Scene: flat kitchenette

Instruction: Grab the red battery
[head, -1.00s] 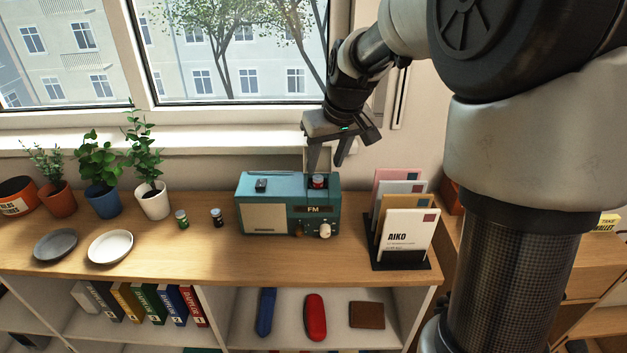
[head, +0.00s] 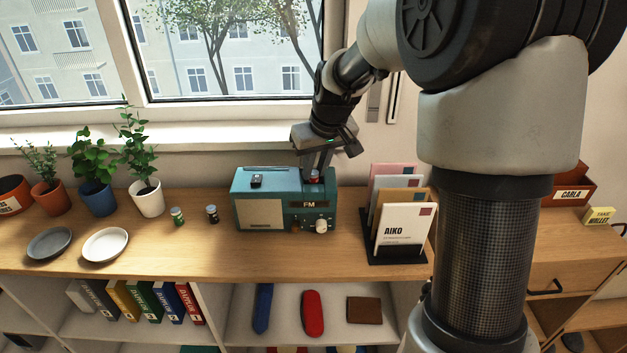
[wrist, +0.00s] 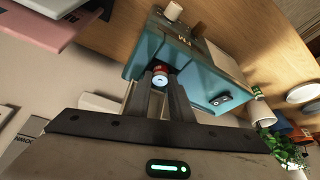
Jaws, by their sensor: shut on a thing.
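The red battery (head: 314,175) is upright at the top right of the teal radio (head: 250,213). Its red side and pale round end also show in the wrist view (wrist: 161,72). My gripper (head: 316,179) points down over the radio's right end, shut on the red battery, with one finger on each side of it in the wrist view (wrist: 161,83). The battery's lower part is hidden, so I cannot tell whether it touches the radio.
A letter rack (head: 398,256) is close on the right. The window wall is behind.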

